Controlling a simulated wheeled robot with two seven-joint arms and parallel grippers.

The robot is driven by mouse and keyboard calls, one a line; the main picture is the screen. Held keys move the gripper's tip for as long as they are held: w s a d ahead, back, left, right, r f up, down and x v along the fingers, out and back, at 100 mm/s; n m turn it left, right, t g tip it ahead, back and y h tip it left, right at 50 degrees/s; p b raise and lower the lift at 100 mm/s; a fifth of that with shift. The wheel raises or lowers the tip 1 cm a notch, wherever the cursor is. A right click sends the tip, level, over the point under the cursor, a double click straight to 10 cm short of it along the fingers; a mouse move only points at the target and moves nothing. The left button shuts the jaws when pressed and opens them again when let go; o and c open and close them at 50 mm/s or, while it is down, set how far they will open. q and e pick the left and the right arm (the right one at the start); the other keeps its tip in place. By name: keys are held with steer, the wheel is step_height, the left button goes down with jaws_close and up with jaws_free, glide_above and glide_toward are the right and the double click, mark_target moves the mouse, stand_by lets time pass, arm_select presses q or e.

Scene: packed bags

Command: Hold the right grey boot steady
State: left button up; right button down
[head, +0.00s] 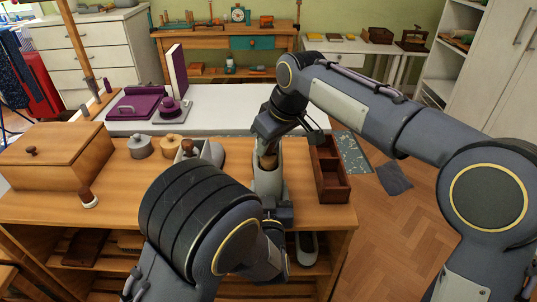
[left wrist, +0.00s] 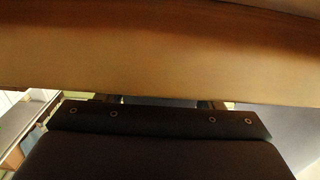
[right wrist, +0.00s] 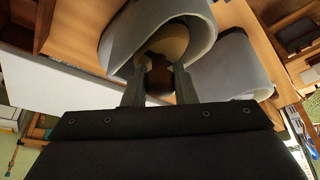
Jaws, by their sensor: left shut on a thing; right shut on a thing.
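The right grey boot (head: 266,184) stands upright on the wooden table, its open top facing up. In the right wrist view, its grey shaft (right wrist: 120,42) surrounds a tan wooden boot tree (right wrist: 168,40). My right gripper (head: 266,150) comes from above and is shut on the tree's dark brown knob (right wrist: 158,82). My left gripper (head: 277,212) is at the boot's near lower side, shut on the boot. The left wrist view shows mostly plain wood, and the grip there is hidden. The other grey boot (head: 212,152) stands to the left.
A lidded wooden box (head: 50,160) is at the table's left. A reddish-brown divided tray (head: 333,193) lies close on the right. A white bench (head: 225,97) with purple items stands behind. A dark shoe (head: 306,248) is below.

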step_height(320, 180, up, 10)
steer(key=shift+f, duration=0.1)
arm_select(q)
steer(key=o, duration=1.1)
steer(key=shift+c, duration=0.2)
